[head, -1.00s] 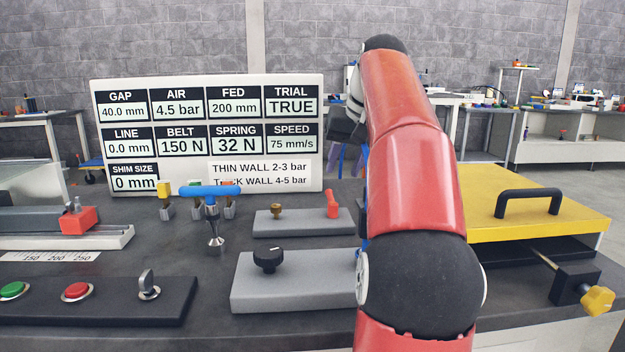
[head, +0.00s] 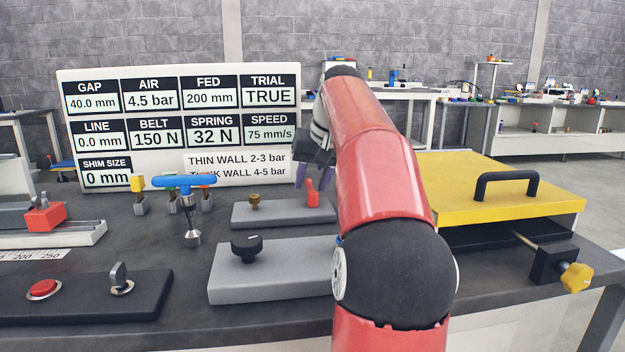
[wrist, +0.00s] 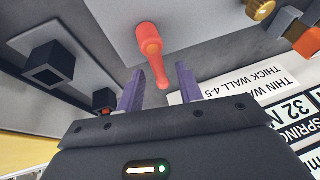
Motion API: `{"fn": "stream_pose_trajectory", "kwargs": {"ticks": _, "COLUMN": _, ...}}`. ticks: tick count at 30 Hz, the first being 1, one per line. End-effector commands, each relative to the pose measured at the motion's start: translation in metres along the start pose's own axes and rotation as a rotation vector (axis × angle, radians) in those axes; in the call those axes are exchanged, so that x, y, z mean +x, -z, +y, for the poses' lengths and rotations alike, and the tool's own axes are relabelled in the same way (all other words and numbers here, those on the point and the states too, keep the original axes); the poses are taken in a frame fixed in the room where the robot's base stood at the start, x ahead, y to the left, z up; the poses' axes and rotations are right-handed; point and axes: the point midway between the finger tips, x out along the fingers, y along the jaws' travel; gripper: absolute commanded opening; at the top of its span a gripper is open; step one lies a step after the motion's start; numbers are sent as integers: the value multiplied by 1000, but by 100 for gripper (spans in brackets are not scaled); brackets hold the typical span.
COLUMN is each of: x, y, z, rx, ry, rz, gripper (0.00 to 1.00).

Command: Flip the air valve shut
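The air valve appears to be the red lever (head: 312,194), standing up from the right end of a low grey block (head: 275,215) in the head view. The lever also shows in the wrist view (wrist: 150,45), its narrow end pointing toward the space between the fingers. My gripper (head: 314,178) is just above the lever, its purple fingers pointing down. In the wrist view my gripper (wrist: 159,82) is open, with the fingers apart on either side of the lever's end. I cannot tell if either finger touches it. The AIR panel (head: 150,93) reads 4.5 bar.
A brass knob (head: 254,201) shares the lever's block. A grey block with a black dial (head: 247,247) lies in front. A blue T-handle (head: 185,183) stands to the left. A yellow cover (head: 450,195) with a black handle is right of my arm. The sign board (head: 180,125) stands behind.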

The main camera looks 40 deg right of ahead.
Motion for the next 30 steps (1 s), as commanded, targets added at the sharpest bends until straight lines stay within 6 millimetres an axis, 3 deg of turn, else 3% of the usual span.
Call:
{"fn": "stream_pose_trajectory", "kwargs": {"ticks": 1, "x": 0, "y": 0, "z": 0, "rx": 0, "ry": 0, "rz": 0, "gripper": 31}}
{"fn": "stream_pose_trajectory", "kwargs": {"ticks": 8, "x": 0, "y": 0, "z": 0, "rx": 0, "ry": 0, "rz": 0, "gripper": 1}}
{"fn": "stream_pose_trajectory", "kwargs": {"ticks": 20, "x": -2, "y": 0, "z": 1, "rx": 42, "ry": -19, "rz": 9, "gripper": 0}}
{"fn": "stream_pose_trajectory", "kwargs": {"ticks": 30, "x": -5, "y": -2, "z": 7, "rx": 250, "ry": -106, "rz": 54, "gripper": 0}}
